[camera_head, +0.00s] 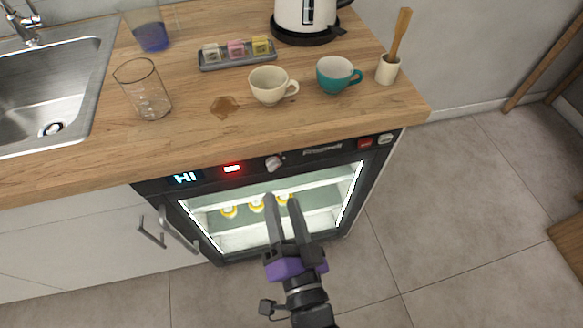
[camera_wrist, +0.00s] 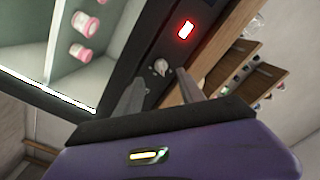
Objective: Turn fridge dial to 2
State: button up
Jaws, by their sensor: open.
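The fridge dial (camera_head: 273,163) is a small light grey knob on the black control panel under the counter's front edge. It also shows in the wrist view (camera_wrist: 161,67), just beyond and between my fingertips. The fridge (camera_head: 350,190) has a lit glass front with several yellow-marked items inside. My gripper (camera_head: 281,198) is open and empty in front of the glass, with its fingertips pointing up towards the dial. In the wrist view my gripper (camera_wrist: 157,82) has its two dark fingers apart. I cannot read any numbers around the dial.
The panel has a "HI" display (camera_head: 185,178), a red-lit indicator (camera_head: 232,169) and a red button (camera_head: 365,143). On the wooden counter (camera_head: 200,130) stand a beaker (camera_head: 143,90), a cream cup (camera_head: 268,85) and a teal cup (camera_head: 335,75).

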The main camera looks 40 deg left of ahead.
aim_at(273, 170)
jog(key=shift+x, duration=3.9)
grip_shut()
